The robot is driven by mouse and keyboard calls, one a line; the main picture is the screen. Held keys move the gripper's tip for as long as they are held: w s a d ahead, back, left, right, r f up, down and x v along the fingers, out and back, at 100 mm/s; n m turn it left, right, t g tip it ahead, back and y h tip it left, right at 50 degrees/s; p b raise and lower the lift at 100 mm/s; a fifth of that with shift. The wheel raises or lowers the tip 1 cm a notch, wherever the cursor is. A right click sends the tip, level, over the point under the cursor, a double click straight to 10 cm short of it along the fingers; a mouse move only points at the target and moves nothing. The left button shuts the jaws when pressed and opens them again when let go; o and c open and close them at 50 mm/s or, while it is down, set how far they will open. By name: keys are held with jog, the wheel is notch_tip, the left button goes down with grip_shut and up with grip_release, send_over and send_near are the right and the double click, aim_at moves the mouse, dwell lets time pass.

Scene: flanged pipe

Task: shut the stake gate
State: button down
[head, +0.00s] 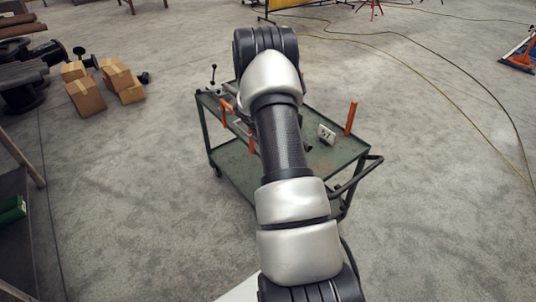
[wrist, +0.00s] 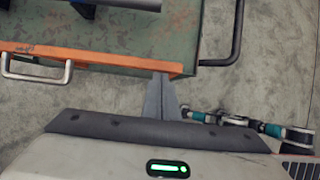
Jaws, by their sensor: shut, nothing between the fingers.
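The stake gate looks to be the orange bar (wrist: 110,60) with a metal pull handle (wrist: 36,72) in the wrist view. It runs along the near edge of the green cart top (wrist: 182,30). My gripper (wrist: 162,78) is shut and empty, its fingertips at the bar's right end; whether they touch it I cannot tell. In the head view the green cart (head: 235,160) carries upright orange stakes, one at the right (head: 350,118) and one at the left (head: 225,112). My arm hides the cart's middle, the gripper and most of the gate there, so how far it stands open is unclear.
A grey pipe (wrist: 135,3) lies on the cart top. A dark push handle (wrist: 237,30) sticks out at the cart's right. A white number card (head: 326,134) stands on it. Cardboard boxes (head: 86,97) lie at the far left. Floor around the cart is mostly clear.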

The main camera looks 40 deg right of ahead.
jog(key=shift+s+d+r, duration=0.1)
jog(key=shift+d+r, duration=0.1)
jog(key=shift+d, duration=0.5)
jog(key=shift+d+r, duration=0.15)
jog(key=shift+d, duration=0.55)
jog(key=a, duration=0.4)
notch_tip(320, 180, up, 10)
jog(key=d, duration=0.2)
jog(key=shift+w+f, duration=0.25)
jog(key=shift+w, duration=0.15)
jog(key=shift+a, duration=0.1)
